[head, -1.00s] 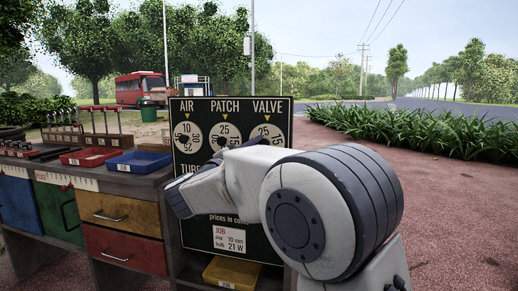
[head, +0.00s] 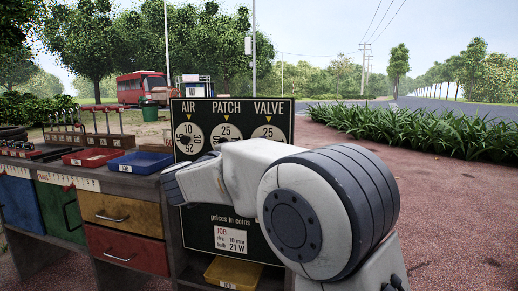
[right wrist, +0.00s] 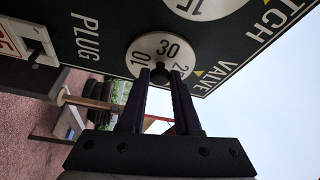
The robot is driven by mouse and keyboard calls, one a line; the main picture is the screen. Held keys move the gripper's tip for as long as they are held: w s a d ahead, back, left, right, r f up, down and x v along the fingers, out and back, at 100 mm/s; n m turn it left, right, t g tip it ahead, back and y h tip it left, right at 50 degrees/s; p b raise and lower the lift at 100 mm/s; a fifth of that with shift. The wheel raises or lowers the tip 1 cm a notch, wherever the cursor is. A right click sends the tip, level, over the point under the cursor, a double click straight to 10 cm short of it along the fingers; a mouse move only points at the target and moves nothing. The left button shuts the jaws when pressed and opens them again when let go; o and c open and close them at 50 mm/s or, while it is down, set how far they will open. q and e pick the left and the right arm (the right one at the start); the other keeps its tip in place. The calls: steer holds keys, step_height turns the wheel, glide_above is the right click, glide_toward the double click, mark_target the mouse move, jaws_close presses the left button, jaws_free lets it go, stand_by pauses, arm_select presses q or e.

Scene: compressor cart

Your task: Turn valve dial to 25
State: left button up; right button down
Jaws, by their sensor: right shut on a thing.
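The black price board (head: 185,215) carries round white dials under AIR, PATCH and VALVE. The valve dial (head: 270,129) shows its top edge in the head view, with 25 just under the yellow pointer; my right arm hides its lower part. In the right wrist view the valve dial (right wrist: 161,48) shows 10, 30 and part of another number near the yellow pointer (right wrist: 200,73). My right gripper (right wrist: 161,74) is shut on the dark knob at the dial's middle. That gripper is hidden behind my arm in the head view. My left gripper is not in view.
The air dial (head: 187,130) and patch dial (head: 227,131) sit left of the valve dial. A bench with drawers (head: 122,212), a blue tray (head: 140,162) and a red tray (head: 92,157) stands left. A yellow bin (head: 232,273) is below the board.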

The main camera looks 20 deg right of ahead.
steer(key=c, duration=0.6)
jaws_free()
steer(key=shift+a, duration=0.1)
steer(key=p+v, duration=0.3)
steer(key=v, duration=0.7)
steer(key=shift+s+a+p, duration=0.15)
steer(key=shift+p, duration=0.2)
